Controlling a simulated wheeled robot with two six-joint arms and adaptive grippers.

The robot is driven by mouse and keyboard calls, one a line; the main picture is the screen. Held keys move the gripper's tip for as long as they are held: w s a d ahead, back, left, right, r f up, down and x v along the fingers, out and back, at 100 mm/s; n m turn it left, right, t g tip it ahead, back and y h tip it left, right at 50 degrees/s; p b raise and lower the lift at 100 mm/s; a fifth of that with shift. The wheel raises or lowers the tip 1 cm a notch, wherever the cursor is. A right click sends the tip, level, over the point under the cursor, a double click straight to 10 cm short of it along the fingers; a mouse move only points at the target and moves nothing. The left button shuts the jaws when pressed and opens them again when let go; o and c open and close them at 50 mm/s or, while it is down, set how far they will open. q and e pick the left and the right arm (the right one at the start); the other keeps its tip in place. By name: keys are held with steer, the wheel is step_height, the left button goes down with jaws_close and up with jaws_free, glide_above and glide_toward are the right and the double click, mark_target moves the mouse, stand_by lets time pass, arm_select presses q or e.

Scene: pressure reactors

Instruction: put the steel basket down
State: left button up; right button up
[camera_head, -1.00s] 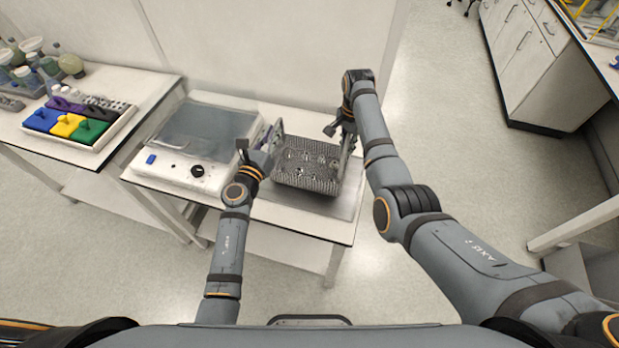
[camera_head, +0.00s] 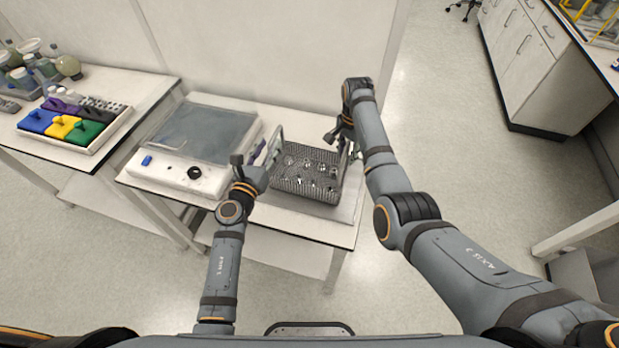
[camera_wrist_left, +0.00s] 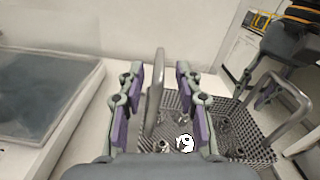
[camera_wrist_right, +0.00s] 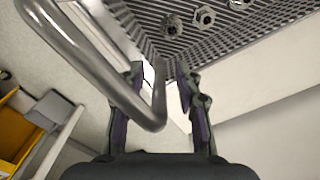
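The steel basket (camera_head: 306,187), a perforated tray with upright loop handles at both ends, stands on the small white table and holds several small metal parts. My left gripper (camera_head: 251,168) is at its left end. In the left wrist view the left gripper (camera_wrist_left: 158,100) is open, with the near handle (camera_wrist_left: 154,95) between its spread fingers and gaps beside it. My right gripper (camera_head: 345,137) is at the right end. In the right wrist view the right gripper (camera_wrist_right: 162,95) has its fingers apart, with the other handle (camera_wrist_right: 100,72) running between and past them. The basket's underside is hidden.
A white hotplate-like device (camera_head: 193,140) with a grey top stands left of the basket on the same table (camera_head: 285,222). A left bench (camera_head: 130,85) holds a tray of coloured blocks (camera_head: 65,128) and bottles. A wall panel stands behind; bare tabletop shows in front of the basket.

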steer(key=shift+s+r, duration=0.15)
arm_select(q)
steer(key=v, duration=0.9)
steer(key=shift+s, duration=0.2)
arm_select(e)
step_height(320, 180, up, 12)
steer(key=shift+f, duration=0.1)
